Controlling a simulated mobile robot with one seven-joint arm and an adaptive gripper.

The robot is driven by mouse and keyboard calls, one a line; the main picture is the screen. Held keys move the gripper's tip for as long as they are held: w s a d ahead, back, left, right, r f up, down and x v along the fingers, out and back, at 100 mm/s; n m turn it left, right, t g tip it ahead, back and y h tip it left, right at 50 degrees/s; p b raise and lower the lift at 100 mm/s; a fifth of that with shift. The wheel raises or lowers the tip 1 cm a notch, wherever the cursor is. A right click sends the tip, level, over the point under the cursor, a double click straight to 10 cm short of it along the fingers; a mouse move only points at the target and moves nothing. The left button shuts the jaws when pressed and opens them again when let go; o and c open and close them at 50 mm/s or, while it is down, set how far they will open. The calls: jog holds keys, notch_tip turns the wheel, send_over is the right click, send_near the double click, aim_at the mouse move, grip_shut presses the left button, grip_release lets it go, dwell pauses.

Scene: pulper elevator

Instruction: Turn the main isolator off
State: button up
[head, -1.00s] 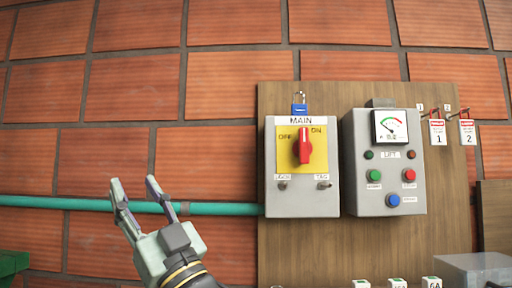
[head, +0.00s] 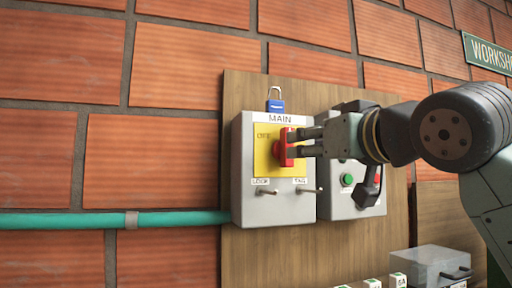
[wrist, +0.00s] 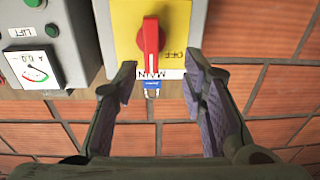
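The main isolator is a grey box (head: 242,190) with a yellow plate (head: 264,160) and a red handle (head: 283,148). The handle is upright in line with the MAIN label; it also shows in the wrist view (wrist: 151,42), where the picture is upside down. OFF is readable on the plate; ON is hidden. My gripper (head: 294,142) is at the handle, reaching in from the right. In the wrist view my gripper (wrist: 160,72) is open, one finger each side of the handle's line. I cannot tell whether either finger touches it.
A blue padlock (head: 276,106) hangs above the isolator. LOCK and TAG pegs (head: 268,192) stick out below the plate. The lift panel (head: 352,200) with a green button and gauge (wrist: 33,68) is close on the right, partly behind my arm. A clear box (head: 440,262) is lower right.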

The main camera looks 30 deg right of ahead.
aim_at(285, 148)
jog(key=w+d+p, duration=0.2)
jog(key=w+d, duration=0.1)
jog(key=w, duration=0.6)
jog(key=shift+r+m, duration=0.15)
jog(key=shift+m, duration=0.15)
jog(key=shift+c, duration=0.3)
grip_shut()
